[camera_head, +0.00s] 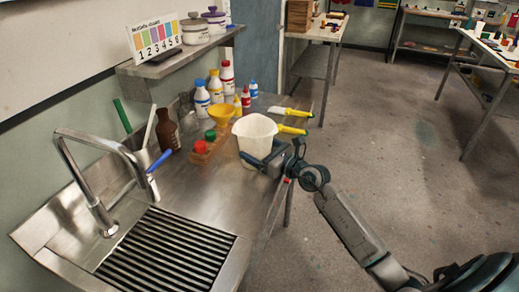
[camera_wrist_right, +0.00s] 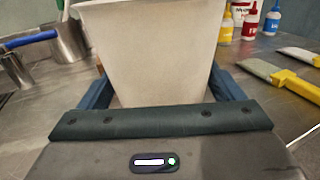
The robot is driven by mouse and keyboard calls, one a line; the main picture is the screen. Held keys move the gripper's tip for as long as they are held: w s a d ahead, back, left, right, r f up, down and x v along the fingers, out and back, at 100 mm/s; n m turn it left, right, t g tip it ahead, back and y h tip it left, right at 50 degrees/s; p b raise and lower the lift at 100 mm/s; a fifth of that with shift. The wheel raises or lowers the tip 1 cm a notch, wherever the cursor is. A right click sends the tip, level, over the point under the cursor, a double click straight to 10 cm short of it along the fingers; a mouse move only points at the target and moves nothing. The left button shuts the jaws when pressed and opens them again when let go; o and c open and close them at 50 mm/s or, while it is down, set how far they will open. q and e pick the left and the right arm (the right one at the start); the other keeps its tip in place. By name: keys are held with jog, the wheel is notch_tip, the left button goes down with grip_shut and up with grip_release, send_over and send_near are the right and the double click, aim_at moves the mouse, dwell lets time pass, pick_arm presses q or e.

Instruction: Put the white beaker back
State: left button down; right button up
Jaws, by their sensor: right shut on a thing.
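The white beaker (camera_head: 252,133) is upright at the right edge of the steel counter (camera_head: 205,187) in the head view. My right gripper (camera_head: 262,159) reaches in from the right and is shut on it, low on its body. In the right wrist view the beaker (camera_wrist_right: 150,50) fills the space between the blue fingers of my right gripper (camera_wrist_right: 160,92), one on each side. Its base is hidden behind the gripper, so I cannot tell whether it touches the counter. My left gripper is not in view.
Close behind the beaker are a yellow funnel (camera_head: 222,111), a wooden block with red and green caps (camera_head: 203,149), and several bottles (camera_head: 216,87). A sink with a tap (camera_head: 98,205) and drain grate (camera_head: 165,250) is at front left.

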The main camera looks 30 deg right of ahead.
jog(key=shift+f, duration=0.1)
jog(key=o, duration=1.3)
jog(key=shift+s+d, duration=0.1)
jog(key=shift+s, duration=0.2)
jog(key=p+v, duration=0.1)
jog(key=v, duration=1)
jog(key=shift+s+d, duration=0.1)
jog(key=shift+s, duration=0.1)
